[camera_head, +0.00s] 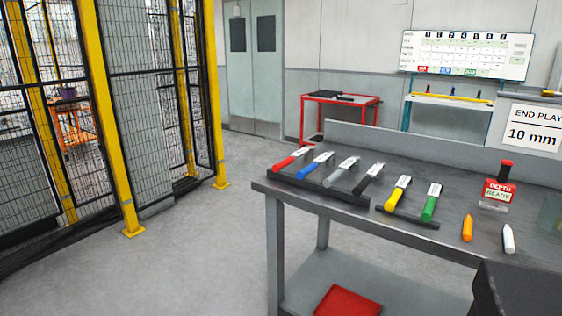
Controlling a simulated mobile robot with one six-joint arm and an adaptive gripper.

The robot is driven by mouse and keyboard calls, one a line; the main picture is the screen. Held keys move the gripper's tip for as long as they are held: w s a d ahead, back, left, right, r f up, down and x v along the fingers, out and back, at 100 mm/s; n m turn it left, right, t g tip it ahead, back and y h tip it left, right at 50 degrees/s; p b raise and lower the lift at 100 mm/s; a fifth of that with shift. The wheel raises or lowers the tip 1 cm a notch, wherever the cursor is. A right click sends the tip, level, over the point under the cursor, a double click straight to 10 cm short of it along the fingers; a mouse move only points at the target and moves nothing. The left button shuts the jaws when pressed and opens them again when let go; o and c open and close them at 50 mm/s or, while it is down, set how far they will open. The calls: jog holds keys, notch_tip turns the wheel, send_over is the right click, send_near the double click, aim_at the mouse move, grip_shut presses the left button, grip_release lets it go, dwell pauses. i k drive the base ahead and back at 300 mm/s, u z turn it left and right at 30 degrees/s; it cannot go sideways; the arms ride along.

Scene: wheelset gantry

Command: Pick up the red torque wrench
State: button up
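The red torque wrench (288,160) lies at the left end of a row of torque wrenches on the grey workbench. It rests on a dark rack (316,186) near the bench's left edge, with its red handle towards the front left and a white label on it. A blue wrench (312,166) lies right beside it. My gripper is not in view, and nothing is seen touching the red wrench.
Grey, black, yellow and green wrenches continue along the workbench (455,250). Orange and white markers (467,228) and a red depth gauge (500,188) stand further right. A dark block covers the lower right corner. Yellow-posted mesh fencing (140,110) stands left; the floor between is clear.

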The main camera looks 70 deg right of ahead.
aim_at(308, 150)
jog(key=u, duration=0.75)
jog(key=k, duration=1.65)
jog(key=z, duration=2.25)
jog(key=i, duration=0.15)
jog(key=u, duration=0.9)
